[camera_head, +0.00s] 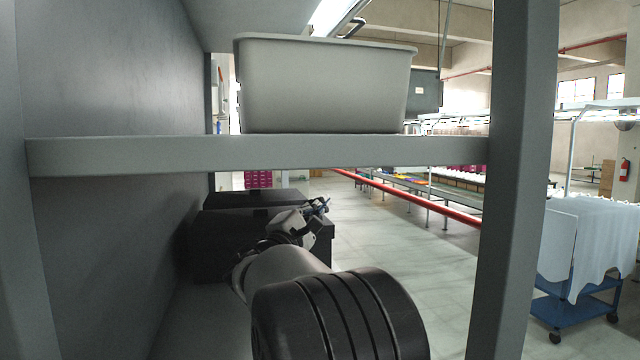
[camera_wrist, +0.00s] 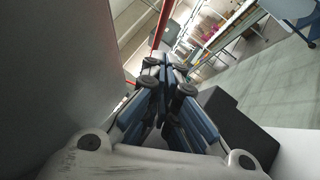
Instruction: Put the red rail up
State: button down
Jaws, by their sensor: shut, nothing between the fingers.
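The red rail (camera_head: 405,194) is a long thin bar running slantwise beyond the shelf frame, from the middle of the head view down to the right post, which hides its near end. A red bar, seemingly the same rail, shows at the top of the wrist view (camera_wrist: 160,25), beyond my fingertips. My gripper (camera_wrist: 166,62) is shut, with its dark and blue fingers together and nothing held. In the head view my gripper (camera_head: 319,207) is small and partly hidden behind my arm. It appears apart from the rail.
A grey bin (camera_head: 325,85) stands on the shelf beam (camera_head: 260,153) above my arm. A grey post (camera_head: 515,180) stands at right. Black boxes (camera_head: 225,238) sit behind my arm. A blue cart with white sheets (camera_head: 600,240) is at far right. The floor between is clear.

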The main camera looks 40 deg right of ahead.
jog(key=p+x, duration=0.1)
jog(key=x, duration=0.9)
jog(key=shift+r, duration=0.3)
jog(key=shift+f, duration=0.15)
jog(key=shift+s+d+n+t+h, duration=0.35)
jog(key=shift+n+t, duration=0.15)
jog(key=shift+n, duration=0.1)
